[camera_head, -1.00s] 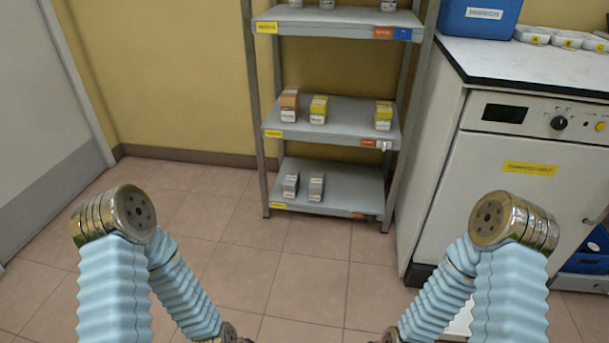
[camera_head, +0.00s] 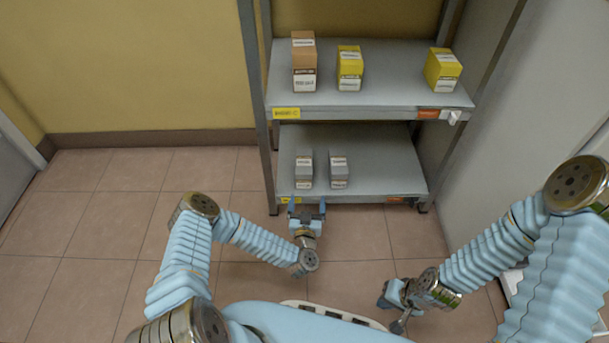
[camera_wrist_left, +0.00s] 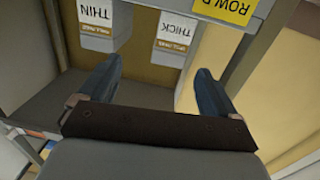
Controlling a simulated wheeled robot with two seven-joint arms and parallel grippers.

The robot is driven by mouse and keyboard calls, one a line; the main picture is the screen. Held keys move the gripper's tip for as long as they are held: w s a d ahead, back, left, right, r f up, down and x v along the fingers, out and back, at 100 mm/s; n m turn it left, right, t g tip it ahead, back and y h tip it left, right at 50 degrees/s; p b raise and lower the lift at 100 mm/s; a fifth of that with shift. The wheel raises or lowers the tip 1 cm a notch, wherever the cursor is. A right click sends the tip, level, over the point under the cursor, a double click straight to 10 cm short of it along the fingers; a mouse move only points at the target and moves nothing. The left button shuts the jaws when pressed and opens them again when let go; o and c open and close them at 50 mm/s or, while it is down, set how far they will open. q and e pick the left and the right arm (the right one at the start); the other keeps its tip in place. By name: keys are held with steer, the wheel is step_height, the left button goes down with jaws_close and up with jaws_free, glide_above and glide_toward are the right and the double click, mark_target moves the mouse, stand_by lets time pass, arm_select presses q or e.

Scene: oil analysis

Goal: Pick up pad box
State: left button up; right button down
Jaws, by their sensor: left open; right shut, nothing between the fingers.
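Two small grey boxes with white labels stand upright side by side on the lower shelf, a left box (camera_head: 304,170) and a right box (camera_head: 339,170). In the left wrist view, turned upside down, boxes labelled THICK (camera_wrist_left: 174,42) and THIN (camera_wrist_left: 98,28) show beyond the fingers. I cannot tell for sure which one is the pad box. My left gripper (camera_head: 308,207) is open and empty at the shelf's front edge, below and in front of the left grey box, apart from it. My right gripper (camera_head: 394,318) is shut and empty, low over the floor at right.
The lower shelf (camera_head: 385,165) has free room to the right of the boxes. The upper shelf (camera_head: 400,90) holds a brown box (camera_head: 304,66) and yellow boxes (camera_head: 349,70). Metal posts flank the shelves. A white cabinet (camera_head: 520,110) stands at right.

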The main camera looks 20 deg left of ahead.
mark_target(303, 180)
arm_select(q)
steer(key=shift+y, duration=0.6)
steer(key=x, duration=0.4)
steer(key=a+b+x, duration=0.1)
steer(key=x, duration=0.3)
steer(key=shift+w+a, duration=0.15)
steer(key=shift+a, duration=0.05)
steer(key=x, duration=0.1)
steer(key=b+x, duration=0.1)
steer(key=x, duration=0.1)
steer(key=b+x, duration=0.1)
steer(key=x, duration=0.1)
steer(key=shift+f, duration=0.3)
steer(key=shift+w+r, duration=0.1)
steer(key=shift+w, duration=0.1)
steer(key=c, duration=1.1)
